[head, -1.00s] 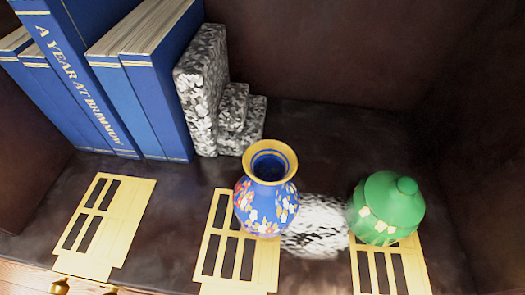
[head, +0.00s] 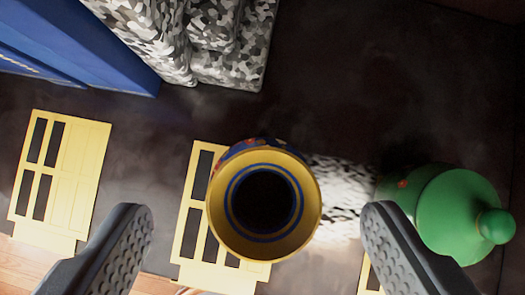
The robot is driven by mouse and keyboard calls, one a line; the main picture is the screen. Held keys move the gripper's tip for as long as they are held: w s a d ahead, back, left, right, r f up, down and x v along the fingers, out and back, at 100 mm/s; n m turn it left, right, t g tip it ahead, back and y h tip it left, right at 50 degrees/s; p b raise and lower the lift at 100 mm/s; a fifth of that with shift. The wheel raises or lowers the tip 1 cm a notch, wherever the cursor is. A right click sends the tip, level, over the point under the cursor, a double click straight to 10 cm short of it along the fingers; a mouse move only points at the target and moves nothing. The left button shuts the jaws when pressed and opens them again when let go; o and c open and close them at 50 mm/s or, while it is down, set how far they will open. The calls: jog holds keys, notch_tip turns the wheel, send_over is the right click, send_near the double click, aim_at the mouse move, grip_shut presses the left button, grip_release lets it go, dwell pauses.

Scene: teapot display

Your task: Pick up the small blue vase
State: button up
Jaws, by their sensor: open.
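The small blue vase (head: 263,209) stands upright and is seen almost straight from above. Its gold rim and dark mouth face me, and only a little of its flowered blue body shows behind the rim. My gripper (head: 257,215) is open, with one grey ridged finger on each side of the vase in the picture. There is a gap between each finger and the rim. I cannot tell how far above or below the rim the fingertips are.
A green lidded pot (head: 450,213) stands close to the right finger. A speckled stone bookend (head: 230,45) and blue books (head: 75,45) are behind. Yellow slotted plates (head: 62,172) lie on the dark shelf (head: 400,80). The shelf's back right is clear.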

send_over(262, 191)
jog(key=w, duration=0.2)
jog(key=shift+s+a+f, duration=0.1)
jog(key=shift+s+f, duration=0.05)
jog(key=shift+f, duration=1.2)
jog(key=shift+s+f, duration=0.1)
jog(key=shift+f, duration=1.2)
jog(key=shift+c, duration=0.4)
jog(key=c, duration=1)
